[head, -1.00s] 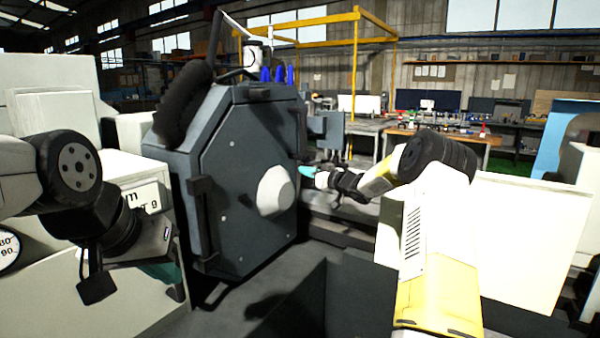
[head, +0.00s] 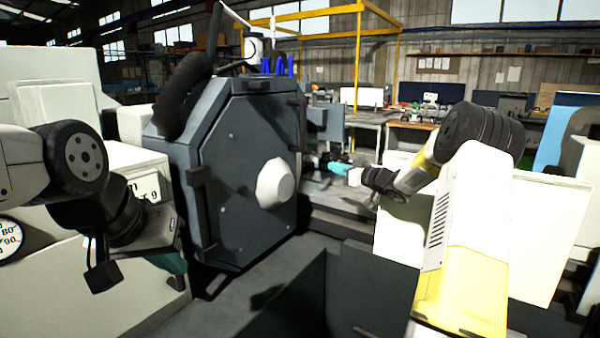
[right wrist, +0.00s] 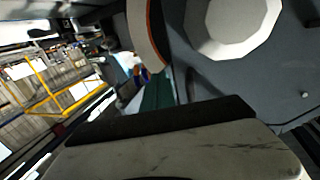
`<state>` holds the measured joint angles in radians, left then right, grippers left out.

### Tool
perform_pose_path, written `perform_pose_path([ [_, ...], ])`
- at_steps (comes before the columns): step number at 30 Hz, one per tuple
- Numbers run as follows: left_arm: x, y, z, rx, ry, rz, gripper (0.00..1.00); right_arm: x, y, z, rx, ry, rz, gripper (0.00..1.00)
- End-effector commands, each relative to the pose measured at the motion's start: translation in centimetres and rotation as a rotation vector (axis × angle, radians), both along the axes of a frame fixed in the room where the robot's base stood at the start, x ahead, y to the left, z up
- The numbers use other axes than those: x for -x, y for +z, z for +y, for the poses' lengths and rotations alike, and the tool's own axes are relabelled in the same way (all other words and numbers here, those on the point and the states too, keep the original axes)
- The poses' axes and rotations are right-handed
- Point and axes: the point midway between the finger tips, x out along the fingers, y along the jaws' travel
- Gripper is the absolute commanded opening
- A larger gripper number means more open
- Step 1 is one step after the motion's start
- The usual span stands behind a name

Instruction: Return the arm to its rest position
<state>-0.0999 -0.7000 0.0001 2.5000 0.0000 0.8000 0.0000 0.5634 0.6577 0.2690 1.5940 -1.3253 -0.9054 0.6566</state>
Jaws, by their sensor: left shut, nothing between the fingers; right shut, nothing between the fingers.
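My right arm reaches in from the right in the head view. Its teal-fingered gripper (head: 328,168) is shut and empty, to the right of the grinder's dark housing with its white knob. In the right wrist view the teal fingers (right wrist: 155,95) are partly hidden behind the gripper body, with the housing close by. My left gripper (head: 176,268) is low on the left, in front of the pale machine panel; its teal fingers point down to the right, shut, with nothing seen between them.
The grinder housing (head: 235,165) stands between my two grippers; its white knob (head: 276,184) sticks out. A pale panel (head: 540,235) stands behind my right arm. A yellow frame (head: 358,75) and workbenches (head: 410,128) are further back. A dark trough lies low in front.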

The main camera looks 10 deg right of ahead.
Motion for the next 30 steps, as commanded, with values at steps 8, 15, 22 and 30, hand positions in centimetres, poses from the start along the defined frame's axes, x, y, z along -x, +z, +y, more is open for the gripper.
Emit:
perform_pose_path([
  [8, 0.0, 0.0, 0.0, 0.0, 0.0, 0.0, 0.0, 3.3, 7.5, 1.6, 0.16, -0.273, 0.098, 0.0],
  [15, 0.0, 0.0, 0.0, 0.0, 0.0, 0.0, 0.0, 13.8, 10.5, 1.8, 0.246, -0.511, 0.313, 0.0],
  [22, 0.0, 0.0, 0.0, 0.0, 0.0, 0.0, 0.0, 28.6, 8.2, 3.8, 0.243, -0.577, 0.606, 0.0],
  [30, 0.0, 0.0, 0.0, 0.0, 0.0, 0.0, 0.0, 43.7, 2.7, 8.6, 0.199, -0.435, 0.912, 0.0],
])
